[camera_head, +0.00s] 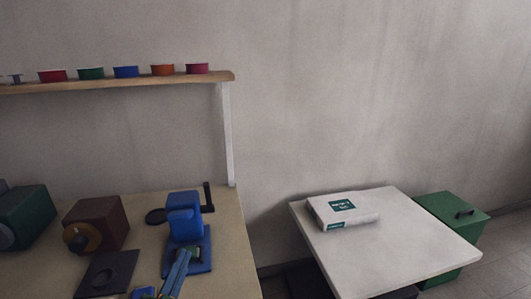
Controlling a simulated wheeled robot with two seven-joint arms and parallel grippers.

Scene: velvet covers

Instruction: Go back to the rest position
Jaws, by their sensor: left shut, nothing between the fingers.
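My left gripper (178,270) shows small at the bottom of the head view, over the worktable (231,270). It is shut and empty. It appears just in front of the base of a blue machine with a dark crank (184,222); I cannot tell whether they touch. My right gripper is not in view.
A brown box-shaped machine (104,218), a dark plate with a hole (108,272) and a green machine (28,215) are on the worktable. A shelf (150,82) above holds several coloured tins. A white table (420,245) with a white box (340,212) stands right, beside a green chest (452,210).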

